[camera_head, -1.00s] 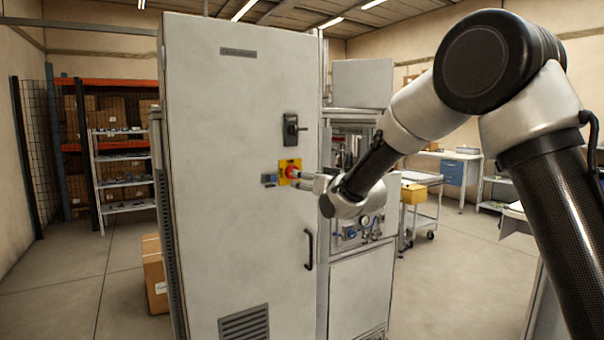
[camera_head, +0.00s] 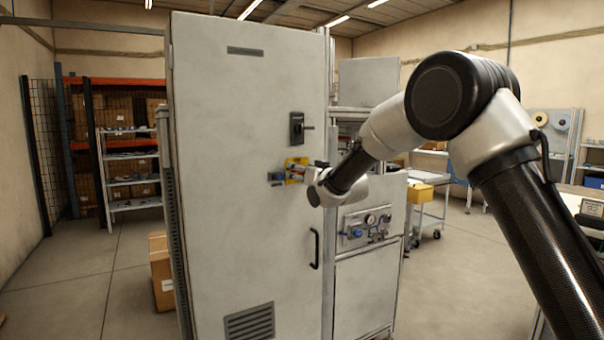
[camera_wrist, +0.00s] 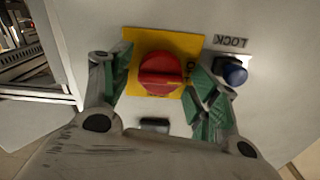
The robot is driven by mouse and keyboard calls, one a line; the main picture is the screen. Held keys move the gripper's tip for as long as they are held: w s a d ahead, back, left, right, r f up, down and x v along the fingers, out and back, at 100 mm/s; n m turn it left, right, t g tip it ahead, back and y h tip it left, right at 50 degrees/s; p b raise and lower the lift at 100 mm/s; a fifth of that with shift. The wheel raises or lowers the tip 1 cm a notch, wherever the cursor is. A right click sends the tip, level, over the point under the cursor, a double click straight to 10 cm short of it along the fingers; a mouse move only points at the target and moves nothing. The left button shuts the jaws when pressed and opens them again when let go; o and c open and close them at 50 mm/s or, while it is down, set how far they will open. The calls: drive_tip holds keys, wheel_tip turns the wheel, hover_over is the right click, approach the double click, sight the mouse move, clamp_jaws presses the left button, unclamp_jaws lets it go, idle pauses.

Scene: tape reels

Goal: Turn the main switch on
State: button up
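The main switch is a round red rotary knob (camera_wrist: 160,75) on a yellow plate (camera_wrist: 133,37) on the grey cabinet door. My gripper (camera_wrist: 158,82) is open, with one green-padded finger on each side of the knob. It appears not to be squeezing it; the left finger stands apart, and whether the right one touches the knob is unclear. In the head view my gripper (camera_head: 305,172) is in front of the yellow plate (camera_head: 292,179) and covers most of the knob. Lettering on the plate is partly hidden by the right finger.
A blue knob (camera_wrist: 235,73) marked LOCK sits close beside the right finger. The cabinet (camera_head: 240,130) also has a black latch (camera_head: 297,128) above and a black door handle (camera_head: 315,248) below.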

drive_tip(key=c, duration=0.8)
drive_tip(key=shift+o, duration=0.2)
drive_tip(key=shift+m, duration=0.3)
drive_tip(key=m, duration=1.7)
drive_tip(key=shift+d+f, duration=0.1)
drive_tip(key=shift+f, duration=0.05)
drive_tip(key=shift+m, duration=0.3)
drive_tip(key=o, duration=1)
